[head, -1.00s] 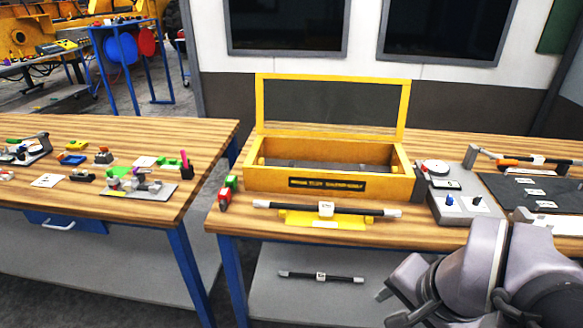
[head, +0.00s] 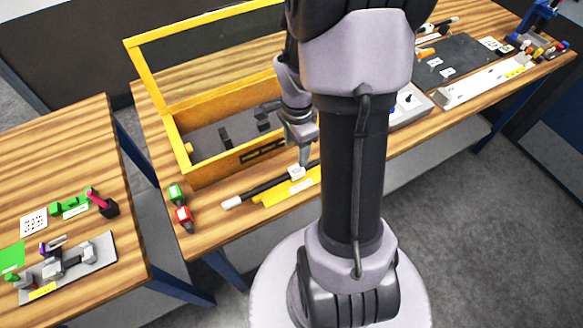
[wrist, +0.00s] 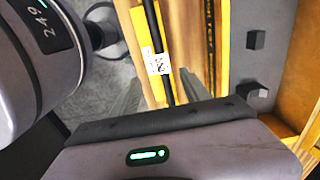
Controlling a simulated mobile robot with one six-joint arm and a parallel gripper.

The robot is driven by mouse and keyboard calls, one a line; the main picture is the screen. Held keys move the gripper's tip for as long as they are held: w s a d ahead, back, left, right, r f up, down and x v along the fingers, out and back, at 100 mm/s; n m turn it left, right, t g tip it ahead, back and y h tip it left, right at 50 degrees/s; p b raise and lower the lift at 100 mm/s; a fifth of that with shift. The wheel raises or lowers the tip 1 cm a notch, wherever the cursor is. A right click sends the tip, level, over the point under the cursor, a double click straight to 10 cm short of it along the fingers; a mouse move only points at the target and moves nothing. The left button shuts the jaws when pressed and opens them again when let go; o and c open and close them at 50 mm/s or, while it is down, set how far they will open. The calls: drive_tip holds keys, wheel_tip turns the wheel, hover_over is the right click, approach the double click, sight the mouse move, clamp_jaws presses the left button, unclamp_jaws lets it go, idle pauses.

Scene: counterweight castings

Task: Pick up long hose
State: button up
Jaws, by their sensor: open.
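The long hose (head: 258,188) is a black rod-like hose with white ends and a white printed label (wrist: 157,63). It lies along the yellow holder (head: 288,190) on the bench, in front of the yellow box. My arm hides its right end in the head view. My gripper (head: 303,158) points down at the label near the hose's middle. In the wrist view my gripper (wrist: 160,92) is open, with the hose (wrist: 153,28) running between its fingers. I cannot tell how far down the fingers reach around it.
The yellow box (head: 205,168) with its raised framed lid stands right behind the hose. A grey control unit (head: 408,105) is to the right, partly behind my arm.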

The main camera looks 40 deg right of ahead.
hover_over(296, 169)
drive_tip(key=f, duration=0.4)
drive_tip(key=shift+s+a+f+b, duration=0.15)
drive_tip(key=shift+a+b, duration=0.1)
drive_tip(key=shift+b, duration=0.15)
drive_tip(key=f, duration=0.2)
drive_tip(key=f+b, duration=0.1)
drive_tip(key=f, duration=0.3)
drive_tip(key=shift+d+b, duration=0.25)
drive_tip(key=shift+b, duration=0.05)
drive_tip(key=shift+r, duration=0.1)
clamp_jaws()
